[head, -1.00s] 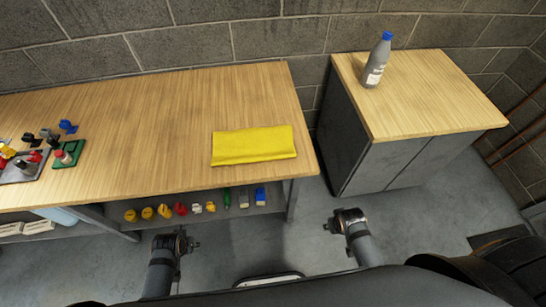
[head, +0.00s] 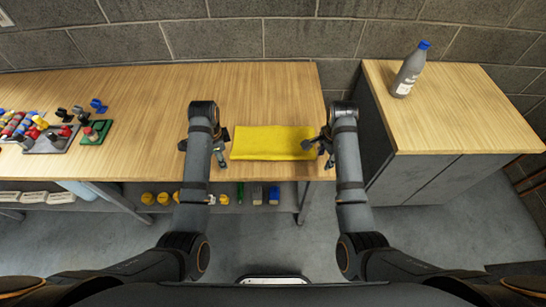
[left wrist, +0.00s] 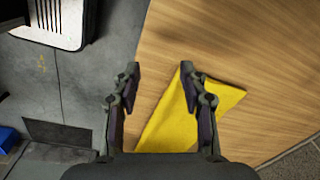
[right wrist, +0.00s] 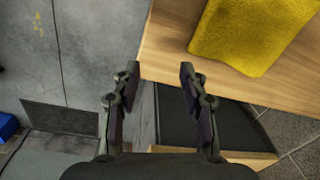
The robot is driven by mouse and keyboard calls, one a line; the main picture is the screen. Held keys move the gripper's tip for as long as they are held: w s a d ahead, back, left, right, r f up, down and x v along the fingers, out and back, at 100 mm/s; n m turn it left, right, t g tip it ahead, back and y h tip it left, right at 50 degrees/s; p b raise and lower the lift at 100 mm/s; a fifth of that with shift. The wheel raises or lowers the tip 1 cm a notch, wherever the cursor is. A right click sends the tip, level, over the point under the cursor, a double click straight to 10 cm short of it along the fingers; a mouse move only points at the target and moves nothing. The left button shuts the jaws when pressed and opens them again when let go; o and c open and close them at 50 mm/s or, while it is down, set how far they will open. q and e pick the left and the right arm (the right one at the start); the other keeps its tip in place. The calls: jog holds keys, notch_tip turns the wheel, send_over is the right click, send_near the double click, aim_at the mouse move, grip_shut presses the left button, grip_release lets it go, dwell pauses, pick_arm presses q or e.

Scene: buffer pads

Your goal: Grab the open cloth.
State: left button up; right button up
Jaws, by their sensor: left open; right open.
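The yellow cloth (head: 270,143) lies flat near the front edge of the wooden table. My left gripper (head: 203,150) is open and empty just left of the cloth. In the left wrist view the cloth (left wrist: 172,125) lies partly behind the right finger of this open gripper (left wrist: 160,72). My right gripper (head: 319,150) is open at the cloth's right end and overlaps it in the head view. In the right wrist view the cloth (right wrist: 245,35) is at the upper right, outside the open jaws (right wrist: 160,72). I cannot tell whether either gripper touches it.
The wooden table (head: 150,90) is bare behind the cloth. Small coloured parts and a green block (head: 95,132) are at its left. A cabinet (head: 450,110) with a grey bottle (head: 410,72) stands right, across a gap. Several small items sit on a shelf below.

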pick_arm(q)
jog(key=w+d+r+m, duration=0.4)
jog(key=w, duration=0.1)
pick_arm(e)
jog(key=w+a+r+m, duration=0.3)
jog(key=w+a+r, duration=0.1)
jog(key=w, duration=0.1)
pick_arm(q)
send_over(237, 160)
jog(key=shift+g, duration=0.4)
notch_tip(237, 160, down, 7)
jog(key=shift+w+r, duration=0.1)
pick_arm(e)
send_over(309, 160)
jog(key=shift+g, duration=0.4)
notch_tip(309, 160, down, 7)
jog(key=shift+w+a+r, duration=0.1)
pick_arm(q)
jog(key=shift+f, duration=0.6)
pick_arm(e)
jog(key=shift+f, duration=0.65)
pick_arm(q)
jog(key=shift+f+b, duration=1)
pick_arm(e)
jog(key=shift+f, duration=1)
pick_arm(q)
jog(key=shift+r, duration=0.15)
pick_arm(e)
jog(key=shift+r, duration=0.15)
